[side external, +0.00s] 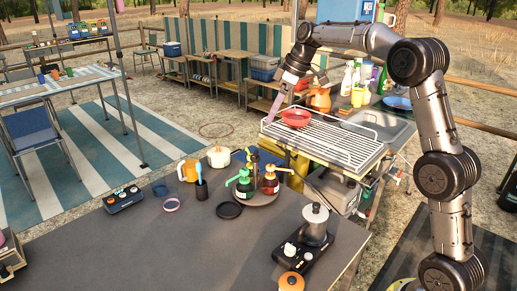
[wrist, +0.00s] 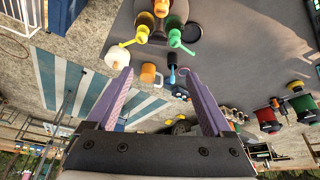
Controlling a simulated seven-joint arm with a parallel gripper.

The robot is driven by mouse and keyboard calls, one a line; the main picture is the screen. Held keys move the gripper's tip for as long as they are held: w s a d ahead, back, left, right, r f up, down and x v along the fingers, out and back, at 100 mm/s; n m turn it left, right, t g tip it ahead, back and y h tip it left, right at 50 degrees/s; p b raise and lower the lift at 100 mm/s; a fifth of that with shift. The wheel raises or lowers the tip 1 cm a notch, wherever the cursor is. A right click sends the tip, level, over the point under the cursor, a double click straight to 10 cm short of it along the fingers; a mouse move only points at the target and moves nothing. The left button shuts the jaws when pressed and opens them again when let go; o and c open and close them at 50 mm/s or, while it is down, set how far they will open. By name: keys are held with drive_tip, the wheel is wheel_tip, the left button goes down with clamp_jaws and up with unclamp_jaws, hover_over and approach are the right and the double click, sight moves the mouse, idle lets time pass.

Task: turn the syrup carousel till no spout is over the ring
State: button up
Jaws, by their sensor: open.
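The syrup carousel (side external: 257,202) stands on the dark table in the side external view. It carries a green pump bottle (side external: 243,184), an orange-red pump bottle (side external: 270,181) and a third, partly hidden bottle behind them. The green spout points left and the orange one right. A black ring (side external: 229,210) lies flat, just left of the carousel, near the green bottle; whether a spout is over it I cannot tell. In the wrist view the green bottle (wrist: 176,22) and black ring (wrist: 191,33) show. My gripper (side external: 273,118) is open and empty, apart from the carousel.
A white wire rack (side external: 335,140) with a red bowl (side external: 296,118) is near my gripper. A moka pot (side external: 314,222) stands on a black burner at front right. An orange mug (side external: 187,171), a white pot (side external: 219,157) and a blue-handled tool (side external: 201,182) stand close behind and left of the carousel.

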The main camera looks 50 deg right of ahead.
sight(256, 153)
drive_tip(key=x, duration=0.9)
drive_tip(key=d+x, duration=0.1)
drive_tip(key=x, duration=0.4)
drive_tip(key=shift+s+a+f, duration=0.1)
drive_tip(key=shift+s+f, duration=0.05)
drive_tip(key=shift+f, duration=0.3)
clamp_jaws()
